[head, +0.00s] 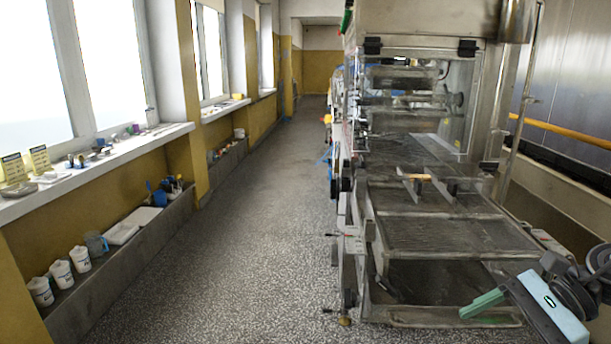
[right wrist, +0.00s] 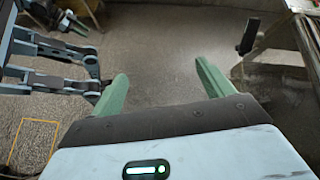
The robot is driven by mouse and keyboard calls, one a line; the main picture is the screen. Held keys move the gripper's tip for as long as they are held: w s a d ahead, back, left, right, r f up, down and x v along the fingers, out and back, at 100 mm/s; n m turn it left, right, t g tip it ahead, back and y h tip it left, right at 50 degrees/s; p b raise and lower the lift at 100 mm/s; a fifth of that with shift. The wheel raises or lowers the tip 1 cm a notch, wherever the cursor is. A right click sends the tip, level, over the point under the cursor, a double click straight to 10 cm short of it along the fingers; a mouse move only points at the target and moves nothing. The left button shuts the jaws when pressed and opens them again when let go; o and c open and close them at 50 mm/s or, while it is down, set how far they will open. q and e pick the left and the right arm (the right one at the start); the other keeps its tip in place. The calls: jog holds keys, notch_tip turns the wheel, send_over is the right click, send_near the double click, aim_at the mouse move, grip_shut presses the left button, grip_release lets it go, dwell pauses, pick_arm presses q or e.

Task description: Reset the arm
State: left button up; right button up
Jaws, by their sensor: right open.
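My right gripper (head: 482,304) comes in at the lower right of the head view, with green fingers on a pale housing. It is beside the front lower end of the enrober machine (head: 430,235). In the right wrist view my right gripper (right wrist: 161,78) has its two green fingers spread apart with nothing between them, over speckled grey floor.
The enrober's mesh belt (head: 455,236) and lower tray frame (head: 415,316) lie close to my right arm. A speckled floor aisle (head: 235,230) runs clear to its left. A windowsill (head: 90,172) and low ledge (head: 125,262) hold cups and small items.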

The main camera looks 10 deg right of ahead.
jog(key=s+f+m+t+h, duration=0.3)
jog(key=s+f+m+t, duration=0.25)
jog(key=f+m, duration=0.9)
jog(key=s+f+m+t+h, duration=0.2)
jog(key=s+f+m+t, duration=0.35)
jog(key=f+m, duration=0.9)
jog(key=s+a+f+m+g+h, duration=0.2)
jog(key=s+a+f+m+g, duration=0.25)
jog(key=s+a+m, duration=0.5)
jog(key=s+a+f+m+g+h, duration=0.25)
jog(key=s+a+f+m, duration=0.35)
jog(key=s+m, duration=0.55)
pick_arm(q)
jog(key=w+r+t+p, duration=0.1)
jog(key=w+r+p, duration=0.2)
jog(key=r+p, duration=0.3)
jog(key=w+a+r+t+p, duration=0.1)
jog(key=w+r+p, duration=0.1)
jog(key=r+p, duration=0.5)
jog(key=shift+w+r, duration=0.4)
jog(key=shift+r, duration=0.05)
pick_arm(e)
jog(key=w+r+m+t, duration=0.1)
jog(key=w+r, duration=0.2)
jog(key=r, duration=0.4)
jog(key=w+r+m+t, duration=0.1)
jog(key=w+r, duration=0.3)
jog(key=r, duration=0.4)
jog(key=shift+a+r, duration=0.15)
jog(key=shift+a, duration=0.05)
